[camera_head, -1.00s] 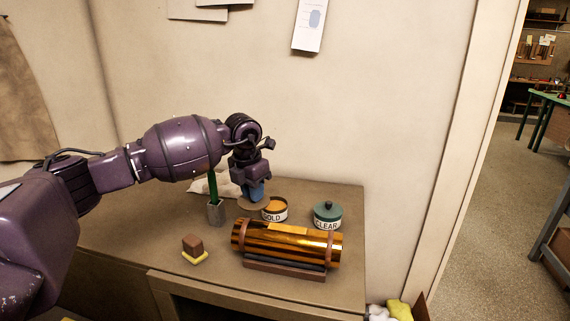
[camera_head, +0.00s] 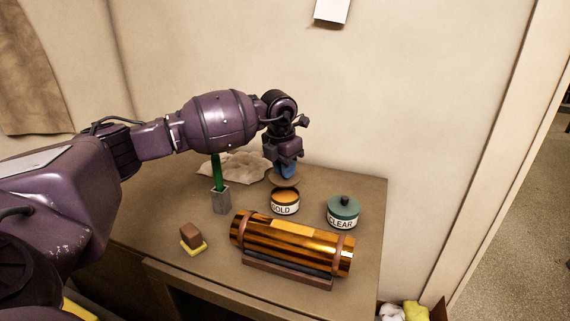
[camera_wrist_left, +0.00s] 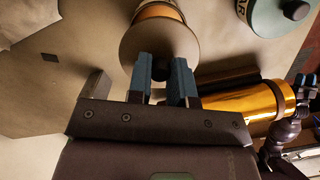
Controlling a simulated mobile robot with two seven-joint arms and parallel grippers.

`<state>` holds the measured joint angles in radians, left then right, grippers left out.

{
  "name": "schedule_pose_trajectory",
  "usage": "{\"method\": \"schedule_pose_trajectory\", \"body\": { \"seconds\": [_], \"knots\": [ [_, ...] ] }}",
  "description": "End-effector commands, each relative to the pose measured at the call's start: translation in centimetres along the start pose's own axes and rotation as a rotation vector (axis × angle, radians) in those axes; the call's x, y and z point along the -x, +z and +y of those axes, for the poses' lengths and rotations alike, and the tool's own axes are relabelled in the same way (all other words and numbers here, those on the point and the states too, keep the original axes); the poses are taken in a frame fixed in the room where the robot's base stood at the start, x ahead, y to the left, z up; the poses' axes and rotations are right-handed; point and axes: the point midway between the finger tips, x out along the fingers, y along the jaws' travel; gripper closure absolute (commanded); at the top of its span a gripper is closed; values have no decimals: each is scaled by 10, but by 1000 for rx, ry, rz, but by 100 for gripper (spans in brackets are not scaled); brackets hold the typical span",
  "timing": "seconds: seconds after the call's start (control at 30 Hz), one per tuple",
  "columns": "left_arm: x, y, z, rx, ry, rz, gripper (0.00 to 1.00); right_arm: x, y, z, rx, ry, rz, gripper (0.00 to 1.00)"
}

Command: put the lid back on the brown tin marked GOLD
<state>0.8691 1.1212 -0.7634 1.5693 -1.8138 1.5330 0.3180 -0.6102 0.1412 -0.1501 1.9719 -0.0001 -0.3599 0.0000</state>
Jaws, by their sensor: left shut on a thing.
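The brown tin marked GOLD (camera_head: 285,209) stands on the bench with its top open and orange-gold contents showing. My left gripper (camera_head: 286,170) is shut on the knob of the round brown lid (camera_head: 283,182), just above and behind the tin in the head view. In the left wrist view the lid (camera_wrist_left: 150,45) is a flat disc. Its dark knob is between the blue fingers (camera_wrist_left: 166,78), and the disc covers part of the tin (camera_wrist_left: 158,11). The lid appears apart from the tin. My right gripper (camera_wrist_left: 306,88) seems to show at the wrist view's right edge, its jaws unclear.
A green tin marked CLEAR (camera_head: 342,213) stands to the right, lidded. A shiny brass tube (camera_head: 290,242) lies on a cradle in front. A grey holder (camera_head: 221,201) with a green-handled tool, a brown block (camera_head: 191,236) and a pale cloth (camera_head: 232,166) are to the left.

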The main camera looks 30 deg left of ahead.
Motion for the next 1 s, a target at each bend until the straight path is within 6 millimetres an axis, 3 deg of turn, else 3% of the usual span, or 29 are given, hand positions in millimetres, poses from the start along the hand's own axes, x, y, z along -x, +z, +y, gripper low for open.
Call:
{"method": "schedule_pose_trajectory", "body": {
  "seconds": [0.5,1.0],
  "knots": [
    [-42,-5,0,0,0,0,100,-13,14,-2,1,-1,7,57],
    [-45,-5,0,0,0,0,100,-16,3,-3,3,-3,30,57]
  ]
}}
